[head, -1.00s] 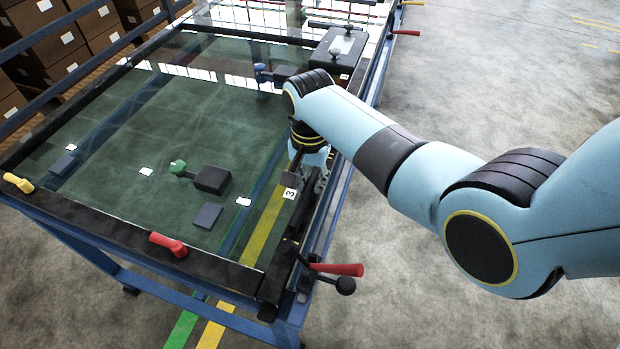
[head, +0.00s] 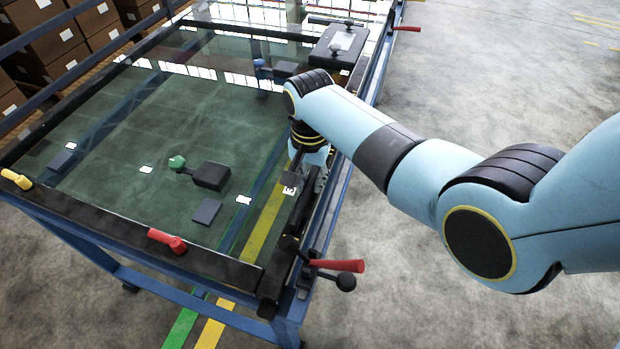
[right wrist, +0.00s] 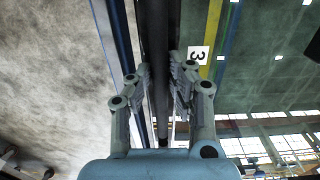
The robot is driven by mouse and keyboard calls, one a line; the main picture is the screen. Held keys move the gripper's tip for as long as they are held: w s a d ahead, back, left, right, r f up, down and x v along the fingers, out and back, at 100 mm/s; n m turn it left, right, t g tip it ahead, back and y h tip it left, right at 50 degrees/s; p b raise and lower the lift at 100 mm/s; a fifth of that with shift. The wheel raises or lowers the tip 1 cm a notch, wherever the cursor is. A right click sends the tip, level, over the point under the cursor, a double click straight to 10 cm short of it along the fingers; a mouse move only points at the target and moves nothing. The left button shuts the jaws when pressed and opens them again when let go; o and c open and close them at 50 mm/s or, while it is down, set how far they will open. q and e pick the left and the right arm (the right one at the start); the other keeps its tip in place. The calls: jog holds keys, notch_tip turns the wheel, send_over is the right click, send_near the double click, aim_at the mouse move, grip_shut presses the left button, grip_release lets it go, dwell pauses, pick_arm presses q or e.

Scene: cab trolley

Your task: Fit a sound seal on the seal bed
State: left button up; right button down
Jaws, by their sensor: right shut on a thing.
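My right gripper (head: 312,172) is at the right long edge of the glass-topped trolley. It also shows in the right wrist view (right wrist: 162,85), with its two fingers on either side of a long black bar (right wrist: 161,35). It is shut on this bar, which looks like a black seal strip. In the head view, the black bar (head: 299,212) runs along the right rail. I cannot tell whether it is sound, or make out the seal bed under it. A white label marked 3 (right wrist: 198,55) lies beside the bar. My left gripper is out of view.
The green glass (head: 120,205) carries a dark block with a green knob (head: 177,162) and a flat grey block (head: 206,211). Red (head: 166,241) and yellow (head: 16,179) handles sit on the front rail. A red lever (head: 337,265) sticks out at the near corner. Open floor lies right.

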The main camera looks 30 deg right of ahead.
jog(key=c, duration=1.1)
grip_release()
jog(key=shift+c, duration=0.2)
